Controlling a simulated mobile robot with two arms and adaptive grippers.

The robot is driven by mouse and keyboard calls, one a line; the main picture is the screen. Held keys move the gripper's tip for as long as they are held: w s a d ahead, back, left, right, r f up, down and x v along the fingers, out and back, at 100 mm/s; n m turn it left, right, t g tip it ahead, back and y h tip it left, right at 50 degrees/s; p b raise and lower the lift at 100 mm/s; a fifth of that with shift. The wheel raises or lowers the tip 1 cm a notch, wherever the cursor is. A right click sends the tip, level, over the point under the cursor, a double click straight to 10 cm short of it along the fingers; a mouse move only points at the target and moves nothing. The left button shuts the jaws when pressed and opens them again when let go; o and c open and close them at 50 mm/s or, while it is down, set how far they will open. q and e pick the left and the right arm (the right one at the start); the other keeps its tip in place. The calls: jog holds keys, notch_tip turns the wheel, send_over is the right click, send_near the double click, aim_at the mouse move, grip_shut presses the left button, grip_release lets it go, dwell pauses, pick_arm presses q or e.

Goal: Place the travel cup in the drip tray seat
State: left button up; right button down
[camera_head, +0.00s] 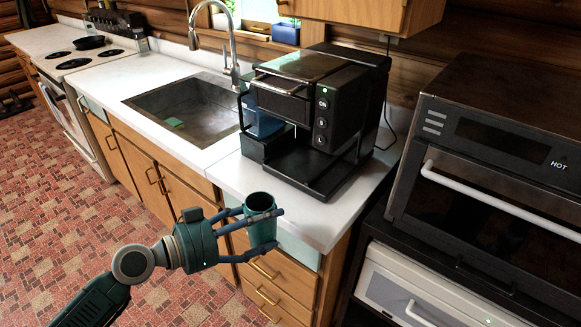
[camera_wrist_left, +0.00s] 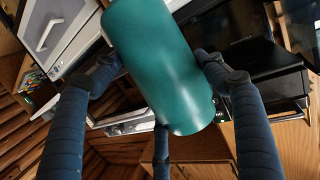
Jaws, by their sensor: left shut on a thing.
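The travel cup (camera_head: 260,213) is a dark teal cylinder, upright, with its open top showing in the head view. My left gripper (camera_head: 262,232) is shut on it, with its blue fingers around the cup's sides. The cup is in front of the counter's front edge, over the drawers as seen from the head. It fills the middle of the left wrist view (camera_wrist_left: 160,65), between the fingers. The black coffee machine (camera_head: 318,115) stands on the counter behind the cup. Its drip tray (camera_head: 310,166) is low at the front, and the seat shows no cup. My right gripper is not in view.
The white counter (camera_head: 232,172) has free room in front of the machine's left side. A sink (camera_head: 190,112) with a tall faucet (camera_head: 232,45) lies to the left. A dark oven (camera_head: 490,150) stands close on the right. A cable hangs beside the machine.

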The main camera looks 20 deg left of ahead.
pick_arm(q)
jog(key=w+a+r+n+t+y+b, duration=0.2)
jog(key=w+r+y, duration=0.1)
jog(key=w, duration=0.3)
jog(key=w+a+r+n+t+y+b, duration=0.1)
jog(key=w+a+r+n+y, duration=0.15)
jog(key=w, duration=0.25)
jog(key=shift+y, duration=0.25)
jog(key=p+x, duration=0.1)
jog(key=x, duration=0.5)
jog(key=r+p+x, duration=0.1)
jog(key=x, duration=0.5)
jog(key=p+x, duration=0.1)
jog(key=x, duration=0.5)
jog(key=shift+w+r, duration=0.15)
jog(key=shift+w, duration=0.05)
jog(key=shift+s, duration=0.15)
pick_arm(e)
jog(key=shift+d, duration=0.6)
pick_arm(q)
jog(key=o, duration=1.3)
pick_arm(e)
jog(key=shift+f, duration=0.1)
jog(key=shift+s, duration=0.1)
